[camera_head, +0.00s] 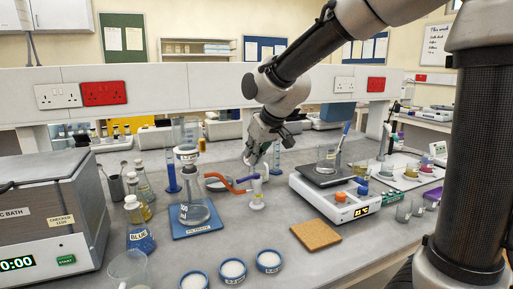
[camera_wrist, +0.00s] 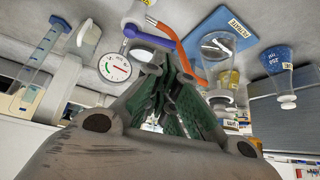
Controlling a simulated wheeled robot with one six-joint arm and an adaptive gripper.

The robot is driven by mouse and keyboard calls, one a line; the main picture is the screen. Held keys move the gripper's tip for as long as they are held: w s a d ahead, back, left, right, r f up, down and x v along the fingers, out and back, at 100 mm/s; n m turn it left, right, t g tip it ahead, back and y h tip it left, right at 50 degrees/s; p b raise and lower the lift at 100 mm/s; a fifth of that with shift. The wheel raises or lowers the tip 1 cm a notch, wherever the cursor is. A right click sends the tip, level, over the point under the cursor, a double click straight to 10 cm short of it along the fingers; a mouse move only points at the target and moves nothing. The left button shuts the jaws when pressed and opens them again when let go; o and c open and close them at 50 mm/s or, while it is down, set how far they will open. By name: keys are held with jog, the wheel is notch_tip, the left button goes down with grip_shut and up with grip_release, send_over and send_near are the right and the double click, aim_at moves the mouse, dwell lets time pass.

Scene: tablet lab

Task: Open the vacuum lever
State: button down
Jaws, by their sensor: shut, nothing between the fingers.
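The vacuum lever is a purple bar (camera_head: 249,178) on a white valve stand (camera_head: 257,199) in the middle of the bench. In the wrist view the purple lever (camera_wrist: 150,42) lies just past my fingertips, beside an orange-red hose (camera_wrist: 181,48) and a round gauge with a red needle (camera_wrist: 114,68). The hose (camera_head: 225,183) runs to a glass flask (camera_head: 194,212) on a blue mat. My gripper (camera_head: 252,160) is shut and empty, pointing down above and behind the lever; in the wrist view its fingers converge (camera_wrist: 157,62). I cannot tell whether they touch the lever.
A balance (camera_head: 335,200) stands to the right, with a cork mat (camera_head: 316,235) in front. Three blue-rimmed dishes (camera_head: 232,270) lie at the front. A grey bath (camera_head: 50,215) and bottles are at left. Tall cylinders (camera_head: 172,170) stand behind the flask.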

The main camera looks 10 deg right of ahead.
aim_at(244, 179)
jog(key=x, duration=0.8)
jog(key=shift+w+a, duration=0.3)
jog(key=shift+w, duration=0.45)
jog(key=shift+s, duration=0.1)
